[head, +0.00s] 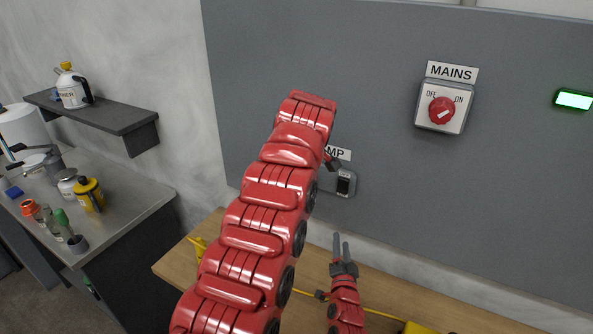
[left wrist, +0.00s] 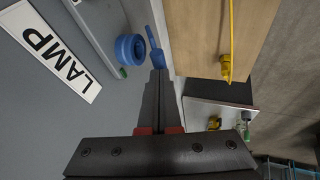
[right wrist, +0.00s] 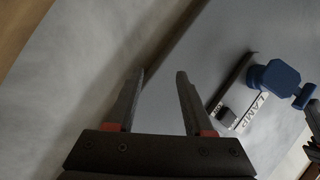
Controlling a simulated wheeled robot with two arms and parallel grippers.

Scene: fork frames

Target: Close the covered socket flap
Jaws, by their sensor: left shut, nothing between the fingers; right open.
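The blue covered socket (left wrist: 131,49) shows as a round ring in the left wrist view, with its blue flap (left wrist: 155,50) standing open beside it. In the right wrist view the blue socket (right wrist: 277,77) sits beside the LAMP label (right wrist: 255,104), and the flap (right wrist: 304,96) sticks out from it. My left gripper (left wrist: 158,78) is shut and empty, its tips at the flap's end; I cannot tell whether they touch. In the head view my left arm hides the socket and flap. My right gripper (head: 341,242) is open and empty, low in front of the panel.
A grey plate with a black switch (head: 344,184) is under the LAMP label (head: 338,153). A MAINS switch with a red knob (head: 441,110) and a green display (head: 574,100) are farther right. A wooden bench (head: 178,266) lies below; a cluttered metal counter (head: 139,198) stands left.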

